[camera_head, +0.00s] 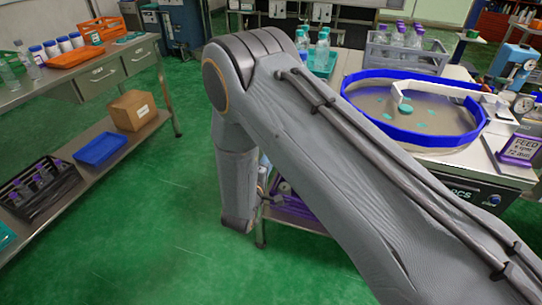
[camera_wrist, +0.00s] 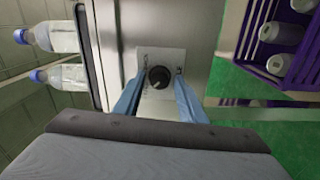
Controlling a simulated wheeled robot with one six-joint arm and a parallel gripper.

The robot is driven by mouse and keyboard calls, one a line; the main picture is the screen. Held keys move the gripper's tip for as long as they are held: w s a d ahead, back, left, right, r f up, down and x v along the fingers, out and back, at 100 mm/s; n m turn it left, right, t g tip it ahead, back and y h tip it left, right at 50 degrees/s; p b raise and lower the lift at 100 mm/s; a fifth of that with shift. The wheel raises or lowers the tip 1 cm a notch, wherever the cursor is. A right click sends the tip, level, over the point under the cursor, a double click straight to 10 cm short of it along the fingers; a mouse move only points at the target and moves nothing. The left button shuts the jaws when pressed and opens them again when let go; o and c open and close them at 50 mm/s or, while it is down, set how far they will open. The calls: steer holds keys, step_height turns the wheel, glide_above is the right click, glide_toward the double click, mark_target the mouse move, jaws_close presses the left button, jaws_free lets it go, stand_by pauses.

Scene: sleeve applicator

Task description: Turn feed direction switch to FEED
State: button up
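In the wrist view, a round black knob (camera_wrist: 159,77), which looks like the feed direction switch, sits on a white label plate (camera_wrist: 147,54) on a grey metal panel. The lettering on the plate is too small to read, and I cannot tell which way the knob points. My gripper (camera_wrist: 160,88) is open, with one blue finger on each side of the knob. I cannot tell whether the fingers touch it. In the head view my arm hides the switch and my gripper is not seen.
A purple crate (camera_wrist: 277,82) is right of the panel in the wrist view, and clear bottles (camera_wrist: 60,36) are left. Green floor (camera_head: 165,240) is open at left.

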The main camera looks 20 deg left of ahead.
steer(key=shift+o, duration=0.3)
steer(key=shift+d, duration=0.1)
steer(key=s+b, duration=0.1)
steer(key=s, duration=0.6)
steer(key=shift+s+a, duration=0.3)
steer(key=shift+s, duration=0.05)
